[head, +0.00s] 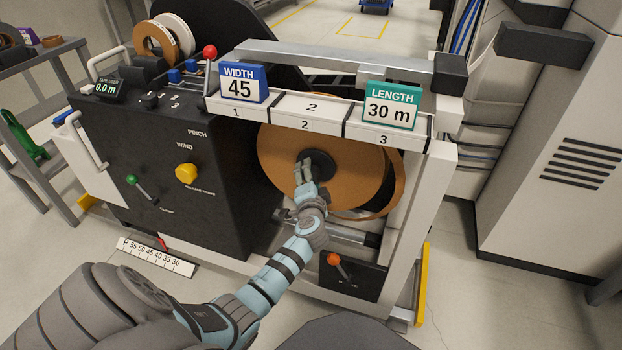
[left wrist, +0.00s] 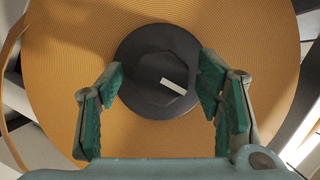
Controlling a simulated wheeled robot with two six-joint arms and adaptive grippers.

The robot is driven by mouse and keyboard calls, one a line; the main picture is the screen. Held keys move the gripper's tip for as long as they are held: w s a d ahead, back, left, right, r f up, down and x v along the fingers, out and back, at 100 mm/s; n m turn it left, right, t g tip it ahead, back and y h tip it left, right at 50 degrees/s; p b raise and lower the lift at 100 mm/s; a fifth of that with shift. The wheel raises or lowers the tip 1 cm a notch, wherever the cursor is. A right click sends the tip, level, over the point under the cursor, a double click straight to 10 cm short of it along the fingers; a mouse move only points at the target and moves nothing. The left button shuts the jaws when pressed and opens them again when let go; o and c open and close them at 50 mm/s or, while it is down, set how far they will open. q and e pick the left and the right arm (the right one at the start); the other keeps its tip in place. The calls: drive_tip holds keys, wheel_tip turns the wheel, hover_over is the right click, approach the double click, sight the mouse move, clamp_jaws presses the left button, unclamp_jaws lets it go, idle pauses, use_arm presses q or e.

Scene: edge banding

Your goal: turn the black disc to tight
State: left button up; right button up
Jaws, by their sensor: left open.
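The black disc (left wrist: 160,72) sits at the centre of a large orange-brown roll (left wrist: 70,50) and carries a short white mark, which lies tilted, lower on its right end. In the head view the disc (head: 321,163) is partly covered by my left gripper (head: 304,172). In the left wrist view my left gripper (left wrist: 160,88) is open, with its green-padded fingers on either side of the disc and nothing visibly held. I cannot tell whether the fingers touch the disc. My right gripper is not in view.
The roll sits in a machine under a ledge with a blue WIDTH 45 sign (head: 241,84) and a green LENGTH 30 m sign (head: 391,105). A black panel (head: 150,150) with a yellow knob (head: 186,173) stands left. An orange-knobbed lever (head: 334,259) is below right.

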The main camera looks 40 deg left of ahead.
use_arm(q)
drive_tip(key=v, duration=0.7)
drive_tip(key=shift+s+d, duration=0.15)
drive_tip(key=shift+s, duration=0.05)
